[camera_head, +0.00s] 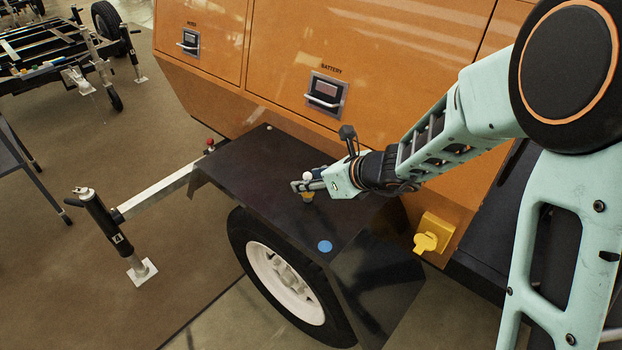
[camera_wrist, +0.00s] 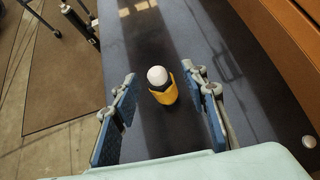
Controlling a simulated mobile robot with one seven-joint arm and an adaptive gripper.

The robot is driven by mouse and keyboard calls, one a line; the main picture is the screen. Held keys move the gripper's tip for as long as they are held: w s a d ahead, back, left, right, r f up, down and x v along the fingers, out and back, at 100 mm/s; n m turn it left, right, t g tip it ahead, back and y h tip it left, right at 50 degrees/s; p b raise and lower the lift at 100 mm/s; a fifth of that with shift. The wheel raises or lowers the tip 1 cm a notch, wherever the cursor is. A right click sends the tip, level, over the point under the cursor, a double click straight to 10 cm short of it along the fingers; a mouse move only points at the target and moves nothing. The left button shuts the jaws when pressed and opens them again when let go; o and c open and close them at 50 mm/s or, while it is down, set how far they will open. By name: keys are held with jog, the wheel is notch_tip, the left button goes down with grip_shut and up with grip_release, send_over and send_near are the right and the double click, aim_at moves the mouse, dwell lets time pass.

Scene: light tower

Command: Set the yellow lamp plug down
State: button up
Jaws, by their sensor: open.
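The yellow lamp plug (camera_wrist: 164,94), a short yellow cylinder with a white rounded top, stands upright on the black fender (camera_wrist: 150,45) in the wrist view. It sits between my gripper's two fingers (camera_wrist: 160,108), with a gap on each side, so neither finger touches it. My gripper is open. In the head view the gripper (camera_head: 306,186) is low over the fender (camera_head: 255,165), and the plug (camera_head: 308,196) shows only in small part beside the fingers.
The orange cabinet (camera_head: 270,60) with latched doors rises behind the fender. A yellow socket with a flap (camera_head: 430,236) is on the cabinet's lower side, right of the fender. A blue disc (camera_head: 325,246) lies near the fender's front edge. The fender's left part is clear.

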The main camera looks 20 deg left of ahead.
jog(key=p+v, duration=0.3)
jog(key=v, duration=0.9)
